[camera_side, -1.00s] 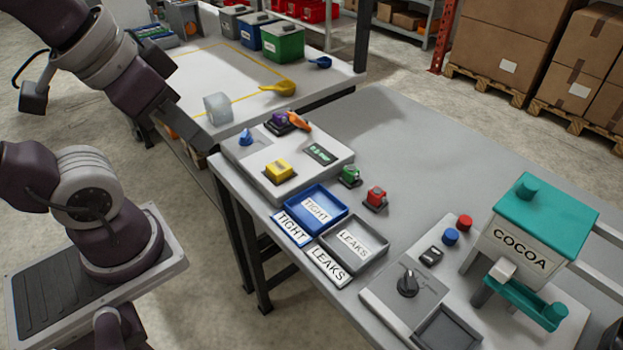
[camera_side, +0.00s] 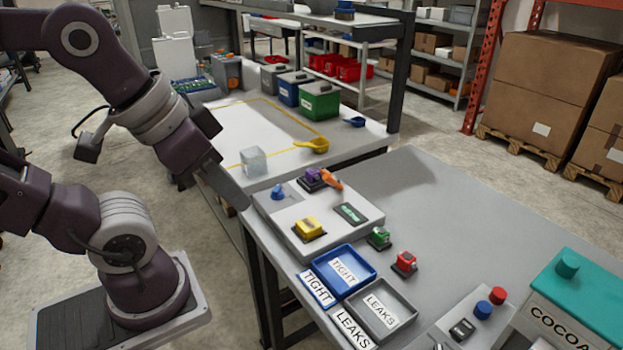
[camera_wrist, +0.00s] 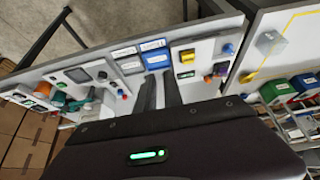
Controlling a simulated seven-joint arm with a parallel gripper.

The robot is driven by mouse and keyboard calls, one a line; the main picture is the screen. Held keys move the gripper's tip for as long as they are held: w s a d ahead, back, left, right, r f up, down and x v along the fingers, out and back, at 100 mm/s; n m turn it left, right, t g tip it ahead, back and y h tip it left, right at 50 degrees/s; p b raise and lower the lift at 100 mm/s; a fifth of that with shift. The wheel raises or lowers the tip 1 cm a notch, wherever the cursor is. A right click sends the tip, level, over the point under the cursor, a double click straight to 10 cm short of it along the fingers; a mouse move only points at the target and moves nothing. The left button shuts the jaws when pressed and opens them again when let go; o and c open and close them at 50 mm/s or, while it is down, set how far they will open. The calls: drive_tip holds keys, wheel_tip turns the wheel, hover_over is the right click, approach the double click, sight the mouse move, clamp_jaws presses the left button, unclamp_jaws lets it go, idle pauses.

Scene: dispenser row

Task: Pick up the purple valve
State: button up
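The purple valve (camera_side: 313,175) sits on a dark base at the back edge of the pale test panel (camera_side: 285,222) in the side view. An orange piece (camera_side: 331,180) is right beside it; I cannot tell whether they touch. The purple valve also shows small in the wrist view (camera_wrist: 208,79), right of my fingers. My gripper (camera_side: 240,200) is left of the panel in the side view, apart from the valve. In the wrist view my gripper's two dark fingers (camera_wrist: 160,82) stand apart with nothing between them.
The panel also bears a yellow valve (camera_side: 309,228), a blue knob (camera_side: 278,192) and a display (camera_side: 351,213). A green valve (camera_side: 379,237) and red valve (camera_side: 404,262) stand near the blue TIGHT tray (camera_side: 318,268) and grey LEAKS tray (camera_side: 411,307). The table's right-back area is clear.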

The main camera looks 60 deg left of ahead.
drive_tip(key=o, duration=1)
drive_tip(key=t+y, duration=0.2)
drive_tip(key=t, duration=0.3)
hover_over(309, 172)
drive_tip(key=s, duration=0.5)
wheel_tip(309, 172, down, 14)
drive_tip(key=f+t, duration=0.1)
drive_tip(key=s+a+f+t+h, duration=0.1)
drive_tip(key=shift+s+f+h, duration=0.15)
drive_tip(key=shift+f+h, duration=0.15)
drive_tip(key=shift+s+f+t, duration=0.1)
drive_tip(key=shift+s+t, duration=0.05)
drive_tip(key=shift+t, duration=0.25)
drive_tip(key=x, duration=0.4)
drive_tip(key=d+x, duration=0.1)
drive_tip(key=x, duration=0.2)
drive_tip(key=shift+f, duration=0.15)
